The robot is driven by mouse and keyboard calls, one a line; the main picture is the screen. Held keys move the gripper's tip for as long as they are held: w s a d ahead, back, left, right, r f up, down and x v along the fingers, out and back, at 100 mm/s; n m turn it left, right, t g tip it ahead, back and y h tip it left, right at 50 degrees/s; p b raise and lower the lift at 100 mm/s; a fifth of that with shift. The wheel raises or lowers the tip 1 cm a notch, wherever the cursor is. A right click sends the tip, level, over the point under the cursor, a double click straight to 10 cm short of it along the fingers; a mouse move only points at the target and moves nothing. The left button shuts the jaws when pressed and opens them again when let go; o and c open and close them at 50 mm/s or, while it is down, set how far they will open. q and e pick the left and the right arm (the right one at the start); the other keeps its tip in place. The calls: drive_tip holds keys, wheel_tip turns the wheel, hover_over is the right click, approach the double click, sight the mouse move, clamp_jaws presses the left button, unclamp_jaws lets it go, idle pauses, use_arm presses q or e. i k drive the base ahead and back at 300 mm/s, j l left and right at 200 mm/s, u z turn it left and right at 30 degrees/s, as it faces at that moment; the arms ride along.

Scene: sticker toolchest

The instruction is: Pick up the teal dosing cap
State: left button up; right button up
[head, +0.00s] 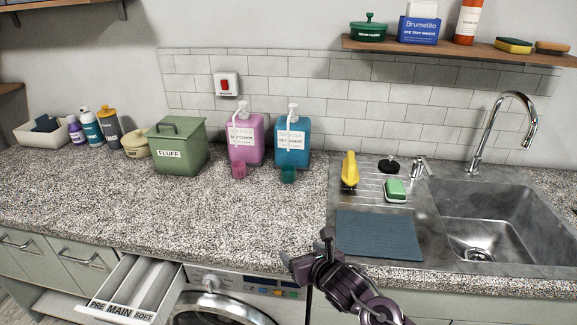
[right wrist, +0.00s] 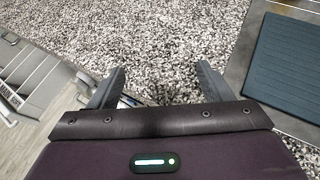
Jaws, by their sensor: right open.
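The teal dosing cap (head: 288,174) stands on the speckled counter in the head view, in front of the blue detergent bottle (head: 293,142). A pink cap (head: 239,170) stands to its left, in front of the pink bottle (head: 245,138). My right gripper (head: 309,252) is at the counter's front edge, well nearer to me than the teal cap and apart from it. In the right wrist view its fingers (right wrist: 160,82) are spread and empty, with bare counter beyond them. The teal cap does not show in that view. My left gripper is not in view.
A blue-grey mat (head: 378,235) lies right of my gripper, beside the sink (head: 500,222). An open detergent drawer (head: 135,290) juts out below left. The counter between gripper and cap is clear.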

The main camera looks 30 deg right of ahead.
sight(288, 174)
drive_tip(key=i+l, duration=0.75)
drive_tip(key=i, duration=0.15)
